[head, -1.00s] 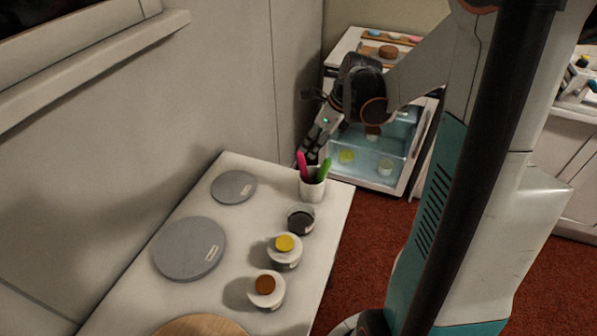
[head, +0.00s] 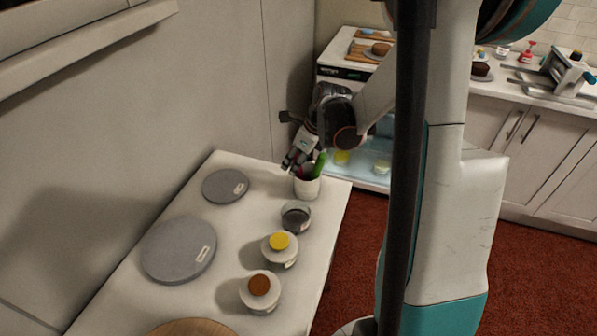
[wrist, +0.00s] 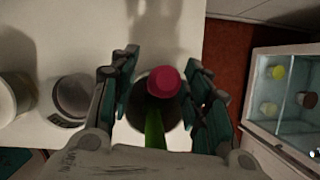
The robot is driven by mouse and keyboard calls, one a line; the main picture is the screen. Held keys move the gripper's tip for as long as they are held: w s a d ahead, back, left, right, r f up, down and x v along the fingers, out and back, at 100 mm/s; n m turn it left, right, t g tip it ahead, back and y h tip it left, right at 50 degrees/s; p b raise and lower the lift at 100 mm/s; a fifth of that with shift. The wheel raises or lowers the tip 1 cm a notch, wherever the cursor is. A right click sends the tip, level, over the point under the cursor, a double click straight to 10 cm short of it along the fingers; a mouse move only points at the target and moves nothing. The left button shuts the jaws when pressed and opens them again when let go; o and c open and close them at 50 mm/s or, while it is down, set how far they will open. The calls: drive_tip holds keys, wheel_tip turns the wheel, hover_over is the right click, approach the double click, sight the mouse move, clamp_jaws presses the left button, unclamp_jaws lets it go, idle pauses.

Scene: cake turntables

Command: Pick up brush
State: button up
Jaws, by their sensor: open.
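A white cup (head: 306,189) stands at the far right corner of the white table and holds two upright handles, one green (head: 320,165) and one pink. I cannot tell which one is the brush. In the wrist view the pink handle (wrist: 163,82) points up at the camera between the fingers, with the green handle (wrist: 154,130) just below it. My gripper (head: 291,164) is open just above the cup; in the wrist view its fingers (wrist: 160,72) are spread on either side of the pink handle. In the head view the gripper mostly hides the pink handle.
Grey turntables (head: 180,249) lie on the table's left side. A dark-filled jar (head: 296,216), a yellow-topped jar (head: 280,247) and a brown-topped jar (head: 260,290) stand along the right. An open glass-fronted cabinet (wrist: 285,100) is beyond the table.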

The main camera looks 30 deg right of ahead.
clamp_jaws()
drive_tip(key=shift+r, duration=0.1)
